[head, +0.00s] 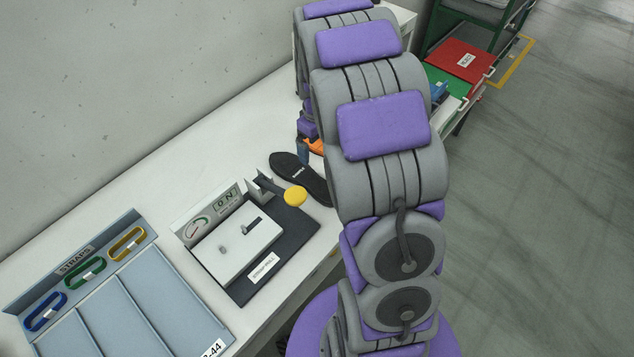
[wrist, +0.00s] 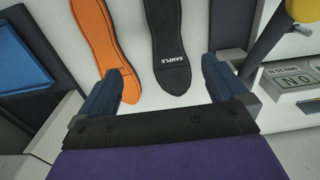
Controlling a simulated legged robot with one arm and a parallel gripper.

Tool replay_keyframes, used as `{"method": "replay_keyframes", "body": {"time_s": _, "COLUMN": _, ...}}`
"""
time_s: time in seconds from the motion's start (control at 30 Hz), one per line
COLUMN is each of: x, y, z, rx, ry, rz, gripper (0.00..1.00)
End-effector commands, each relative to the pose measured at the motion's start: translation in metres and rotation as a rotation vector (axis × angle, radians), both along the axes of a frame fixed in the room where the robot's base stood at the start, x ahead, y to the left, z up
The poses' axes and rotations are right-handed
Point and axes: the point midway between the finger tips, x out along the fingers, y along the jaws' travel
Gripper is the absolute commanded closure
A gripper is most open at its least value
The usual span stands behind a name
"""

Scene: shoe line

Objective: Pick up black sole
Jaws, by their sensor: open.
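The black sole (wrist: 171,45) lies flat on the white table in the wrist view, with a "SAMPLE" label near its closer end. In the head view the black sole (head: 291,168) lies behind the press station, partly hidden by my arm. An orange sole (wrist: 97,40) lies just to its left in the wrist view; only a bit of orange (head: 316,146) shows in the head view. My gripper (wrist: 165,82) is open and empty, with its fingers near the closer ends of both soles. The black sole's end lies between the fingertips in the picture; I cannot tell the height gap.
The press station (head: 235,250) with a yellow knob (head: 296,196) stands close to the black sole, to the gripper's right in the wrist view. A straps tray (head: 150,300) is at the lower left. A wall runs behind the table.

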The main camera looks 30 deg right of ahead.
Motion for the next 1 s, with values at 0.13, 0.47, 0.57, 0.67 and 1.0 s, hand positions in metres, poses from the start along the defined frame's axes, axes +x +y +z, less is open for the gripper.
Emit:
{"method": "replay_keyframes", "body": {"time_s": 0.13, "x": -0.001, "y": 0.005, "z": -0.029, "rx": -0.001, "ry": 0.006, "rz": 0.001, "gripper": 0.00}}
{"method": "replay_keyframes", "body": {"time_s": 0.47, "x": -0.001, "y": 0.000, "z": -0.093, "rx": 0.003, "ry": 0.003, "rz": 0.001, "gripper": 0.00}}
{"method": "replay_keyframes", "body": {"time_s": 0.57, "x": -0.001, "y": -0.001, "z": -0.104, "rx": 0.005, "ry": 0.005, "rz": 0.000, "gripper": 0.00}}
{"method": "replay_keyframes", "body": {"time_s": 0.67, "x": -0.002, "y": 0.001, "z": -0.108, "rx": 0.004, "ry": 0.005, "rz": 0.000, "gripper": 0.00}}
{"method": "replay_keyframes", "body": {"time_s": 1.0, "x": -0.002, "y": 0.005, "z": -0.149, "rx": 0.000, "ry": 0.004, "rz": 0.000, "gripper": 0.00}}
